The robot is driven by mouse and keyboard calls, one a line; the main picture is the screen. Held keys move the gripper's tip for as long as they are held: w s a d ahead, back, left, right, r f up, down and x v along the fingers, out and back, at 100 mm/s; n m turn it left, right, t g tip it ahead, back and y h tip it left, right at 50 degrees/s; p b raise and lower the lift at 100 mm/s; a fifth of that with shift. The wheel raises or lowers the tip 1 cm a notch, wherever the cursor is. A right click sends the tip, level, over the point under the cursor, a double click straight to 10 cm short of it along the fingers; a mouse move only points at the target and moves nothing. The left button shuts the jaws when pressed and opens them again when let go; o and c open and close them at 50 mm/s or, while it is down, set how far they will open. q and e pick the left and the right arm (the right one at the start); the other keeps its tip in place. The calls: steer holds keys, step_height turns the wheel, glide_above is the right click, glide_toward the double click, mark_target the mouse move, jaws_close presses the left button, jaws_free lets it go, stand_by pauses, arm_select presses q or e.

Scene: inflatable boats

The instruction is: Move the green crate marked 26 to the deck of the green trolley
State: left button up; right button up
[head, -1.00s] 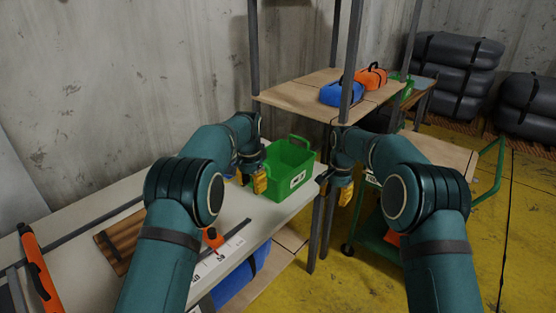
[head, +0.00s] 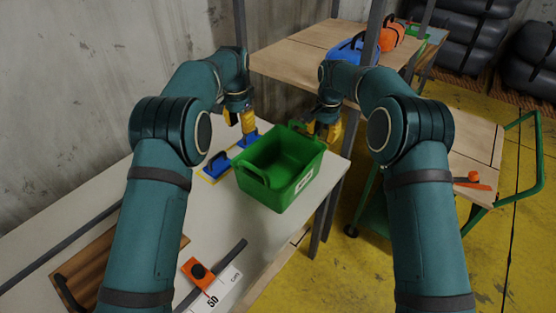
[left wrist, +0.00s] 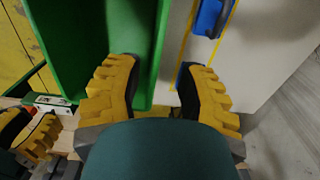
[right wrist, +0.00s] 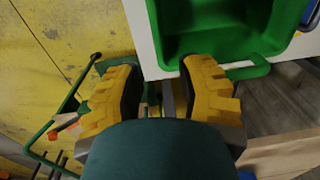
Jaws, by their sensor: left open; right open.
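The green crate (head: 262,182) stands upright and open on the pale table, with a white label on its front right side whose number I cannot read. My left gripper (head: 241,122) is open beyond the crate's far left part. In the left wrist view its fingers (left wrist: 158,90) point down near the crate's green wall (left wrist: 142,35). My right gripper (head: 327,133) is open by the crate's far right end. In the right wrist view its fingers (right wrist: 160,85) are close to the crate's rim (right wrist: 245,70). The green trolley (head: 372,208), with a wooden deck (head: 472,148), stands to the right.
Blue tools (head: 217,166) lie left of the crate on the pale table (head: 135,215). An orange item (head: 196,270) and a ruler lie nearer. Shelf posts (head: 330,200) and a wooden shelf (head: 285,62) with blue and orange bags stand behind. An orange-handled item (head: 472,178) lies on the trolley deck.

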mark_target(243, 153)
arm_select(q)
steer(key=shift+s, duration=0.15)
arm_select(e)
steer(key=shift+s, duration=0.2)
steer(key=shift+f, duration=0.1)
